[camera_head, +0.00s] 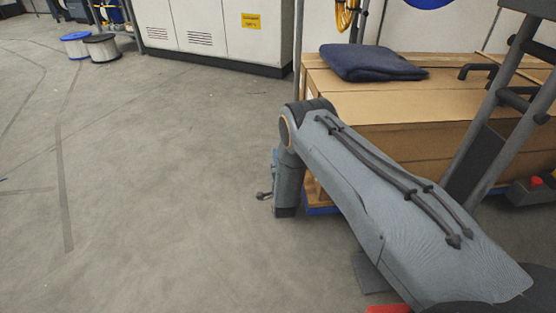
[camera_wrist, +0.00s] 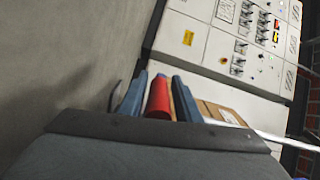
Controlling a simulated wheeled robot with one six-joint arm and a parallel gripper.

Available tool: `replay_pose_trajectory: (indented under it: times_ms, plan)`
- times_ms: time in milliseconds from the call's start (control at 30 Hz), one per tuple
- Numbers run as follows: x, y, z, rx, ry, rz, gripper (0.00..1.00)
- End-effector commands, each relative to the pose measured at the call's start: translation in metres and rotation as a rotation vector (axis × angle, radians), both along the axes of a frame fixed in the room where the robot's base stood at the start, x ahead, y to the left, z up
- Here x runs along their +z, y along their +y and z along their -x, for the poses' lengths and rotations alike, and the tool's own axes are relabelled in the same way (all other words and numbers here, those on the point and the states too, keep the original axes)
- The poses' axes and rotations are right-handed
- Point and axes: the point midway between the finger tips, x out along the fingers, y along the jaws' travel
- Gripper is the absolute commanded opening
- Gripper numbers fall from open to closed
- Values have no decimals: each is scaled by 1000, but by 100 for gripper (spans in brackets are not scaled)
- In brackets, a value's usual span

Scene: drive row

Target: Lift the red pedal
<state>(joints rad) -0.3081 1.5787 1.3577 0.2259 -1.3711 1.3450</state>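In the wrist view, a red rounded, bar-like part (camera_wrist: 158,98), which looks like the red pedal, lies between the two blue-grey fingers of my gripper (camera_wrist: 160,88). The fingers are apart, one on each side of it, with narrow gaps seeming to show beside the red part. I see no clear contact. The pedal's lower part is hidden behind my gripper's body. In the head view my arm bends down beside the wooden crate, and its fingers and the red part between them cannot be made out.
A wooden crate (camera_head: 400,104) with a dark folded cloth (camera_head: 372,63) stands close to my arm. White cabinets (camera_head: 215,30) line the back, with two spools (camera_head: 101,47) at far left. A red button (camera_head: 536,181) sits at right. The grey floor at left is clear.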

Motion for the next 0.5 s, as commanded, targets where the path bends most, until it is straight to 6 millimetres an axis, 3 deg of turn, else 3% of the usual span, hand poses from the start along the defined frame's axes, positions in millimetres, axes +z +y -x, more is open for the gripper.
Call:
replay_pose_trajectory:
  times_ms: [333, 500]
  plan:
    - [0, 2, 1, 4, 1, 1, 38]
    - [1, 0, 17, 4, 3, 1, 38]
